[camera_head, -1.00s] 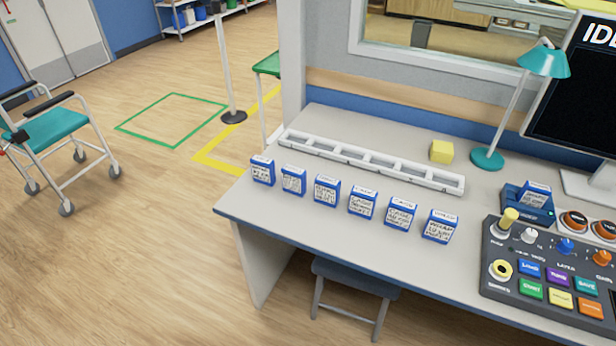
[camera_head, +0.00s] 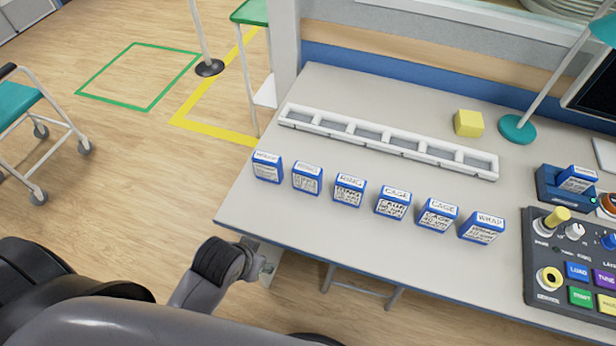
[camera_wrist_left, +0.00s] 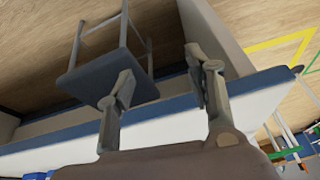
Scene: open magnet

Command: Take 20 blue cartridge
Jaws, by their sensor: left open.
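Several blue cartridges with white labels stand in a row along the desk's front. The leftmost (camera_head: 267,168) reads WRAP, and beside it are a second (camera_head: 307,179) and a third (camera_head: 349,190) with small print. The fourth (camera_head: 393,203) and fifth (camera_head: 437,215) read CAGE; the rightmost (camera_head: 482,228) reads WRAP. I cannot clearly read a 20 on any. Another blue cartridge (camera_head: 577,179) sits in a blue dock at right. My left gripper (camera_head: 262,268) is by the desk's front edge, apart from the cartridges. In the wrist view its fingers (camera_wrist_left: 162,88) are spread and empty.
A white slotted rack (camera_head: 390,140) lies behind the row. A yellow block (camera_head: 468,123), a teal lamp base (camera_head: 517,129) and a control panel (camera_head: 575,255) are to the right. A stool (camera_wrist_left: 95,80) stands under the desk (camera_head: 330,240).

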